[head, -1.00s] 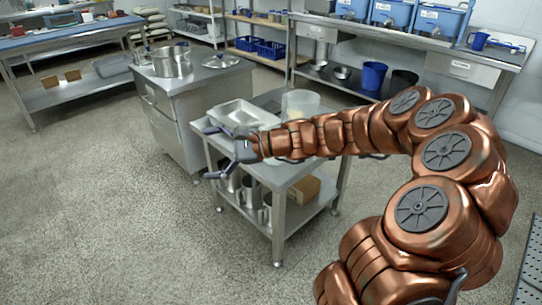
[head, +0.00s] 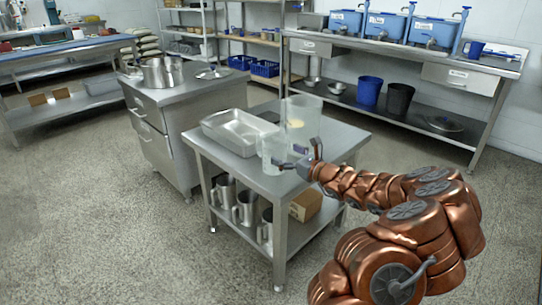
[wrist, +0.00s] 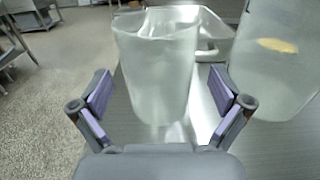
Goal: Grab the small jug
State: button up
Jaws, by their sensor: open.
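The small jug (head: 271,152) is a translucent, frosted vessel standing upright on the steel cart top (head: 318,166). In the wrist view the small jug (wrist: 158,75) is straight ahead, in line with the gap between my fingers. My gripper (head: 298,156) is open, at the jug's right side in the head view. Its purple-padded fingers also show in the wrist view (wrist: 160,95), one on each side of the jug's lower part, apart from it. I cannot tell how far the jug is between them.
A larger translucent container (head: 301,112) with something yellowish inside stands close behind the small jug; it is at the right in the wrist view (wrist: 278,65). A steel tray (head: 238,132) lies to the left. Metal jugs (head: 244,205) and a cardboard box (head: 306,204) sit on the lower shelf.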

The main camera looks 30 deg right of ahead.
aim_at(273, 146)
jog(key=shift+r+b+x, duration=0.2)
jog(key=shift+b+x, duration=0.2)
jog(key=shift+x, duration=0.95)
jog(key=shift+r+b+x, duration=0.2)
jog(key=shift+b+x, duration=0.2)
jog(key=shift+x, duration=0.95)
jog(key=shift+a, duration=0.15)
jog(key=shift+c, duration=0.3)
jog(key=shift+s, duration=0.1)
jog(key=c, duration=0.9)
jog(key=shift+r, duration=0.15)
